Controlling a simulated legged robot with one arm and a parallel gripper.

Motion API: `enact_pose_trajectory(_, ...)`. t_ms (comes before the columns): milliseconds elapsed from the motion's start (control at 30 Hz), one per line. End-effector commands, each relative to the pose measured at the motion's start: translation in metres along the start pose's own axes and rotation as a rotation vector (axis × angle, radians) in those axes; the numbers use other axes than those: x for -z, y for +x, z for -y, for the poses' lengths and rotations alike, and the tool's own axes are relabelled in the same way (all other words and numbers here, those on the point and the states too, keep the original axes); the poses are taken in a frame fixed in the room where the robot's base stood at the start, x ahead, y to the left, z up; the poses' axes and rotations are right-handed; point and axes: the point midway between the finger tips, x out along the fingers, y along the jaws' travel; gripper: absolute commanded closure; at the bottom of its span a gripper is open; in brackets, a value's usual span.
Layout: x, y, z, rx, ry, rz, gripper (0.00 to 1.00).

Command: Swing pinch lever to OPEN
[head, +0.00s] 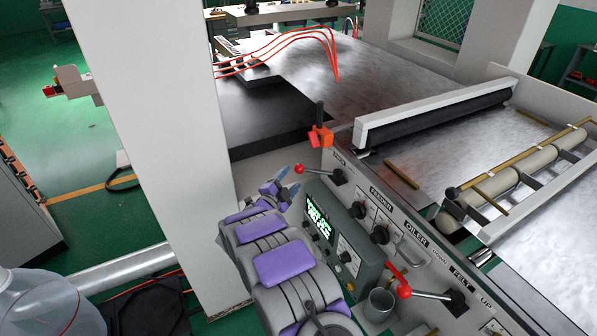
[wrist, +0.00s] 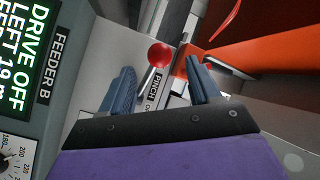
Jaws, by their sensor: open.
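The pinch lever has a red ball knob (head: 299,169) on a short rod that runs to a dark hub on the grey control panel. In the head view the knob points left, toward my gripper (head: 288,181). My gripper is open and empty, just below and left of the knob. In the wrist view the red knob (wrist: 160,55) appears between the blue fingertips (wrist: 160,67), with no visible contact. A PINCH label (wrist: 161,88) shows beside the rod; the lettering after it is partly hidden by my gripper.
An orange clamp (head: 320,137) with a dark handle stands above the lever. A green display (head: 319,220), several black knobs and another red-balled lever (head: 403,290) line the panel to the right and below. A pale column (head: 155,130) stands left of my arm.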

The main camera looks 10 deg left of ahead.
Motion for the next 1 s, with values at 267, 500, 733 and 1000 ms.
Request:
enact_pose_trajectory(267, -0.001, 0.050, -0.003, -0.002, -0.002, -0.001, 0.38)
enact_pose_trajectory(500, 0.000, 0.068, -0.001, -0.002, -0.001, 0.001, 0.38)
enact_pose_trajectory(733, 0.000, 0.070, -0.001, -0.001, -0.002, 0.001, 0.38)
enact_pose_trajectory(1000, -0.001, 0.070, -0.001, -0.001, -0.003, 0.002, 0.55)
